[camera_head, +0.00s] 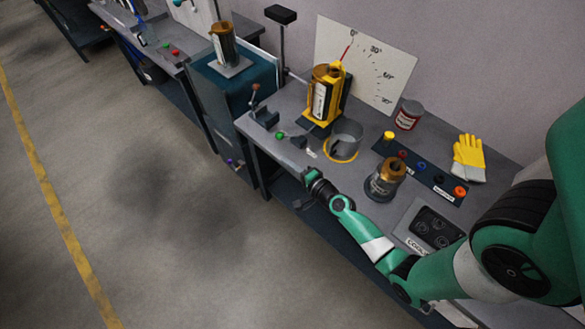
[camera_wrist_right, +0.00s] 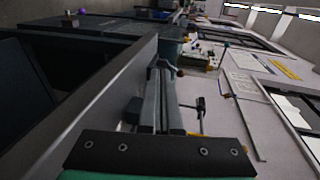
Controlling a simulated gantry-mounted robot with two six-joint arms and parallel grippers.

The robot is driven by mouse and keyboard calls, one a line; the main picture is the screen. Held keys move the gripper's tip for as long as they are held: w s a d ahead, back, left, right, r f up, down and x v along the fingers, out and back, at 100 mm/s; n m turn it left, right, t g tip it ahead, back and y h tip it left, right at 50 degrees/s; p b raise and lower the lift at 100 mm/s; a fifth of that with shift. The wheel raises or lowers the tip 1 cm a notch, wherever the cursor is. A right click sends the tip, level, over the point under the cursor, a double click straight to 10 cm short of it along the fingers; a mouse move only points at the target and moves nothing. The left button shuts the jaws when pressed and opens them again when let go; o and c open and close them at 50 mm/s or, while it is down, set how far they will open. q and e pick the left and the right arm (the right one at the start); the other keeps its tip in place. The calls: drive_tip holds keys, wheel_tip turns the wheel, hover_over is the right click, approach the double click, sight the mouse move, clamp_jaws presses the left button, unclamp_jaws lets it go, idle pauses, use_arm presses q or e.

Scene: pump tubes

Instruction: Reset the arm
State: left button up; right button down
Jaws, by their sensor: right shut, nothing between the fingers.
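My right arm comes in from the lower right in the head view. In the wrist view the two fingers (camera_wrist_right: 161,95) of the right gripper lie together, shut and empty. The gripper appears apart from every object on the bench. My left gripper and arm are not in view.
The floor (camera_head: 180,215) left of the bench is clear.

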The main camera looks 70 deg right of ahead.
drive_tip(key=s+a, duration=0.1)
drive_tip(key=s+a+r+p, duration=0.1)
drive_tip(key=a, duration=0.1)
drive_tip(key=shift+s+a, duration=0.15)
drive_tip(key=shift+a, duration=0.05)
drive_tip(key=shift+f, duration=0.1)
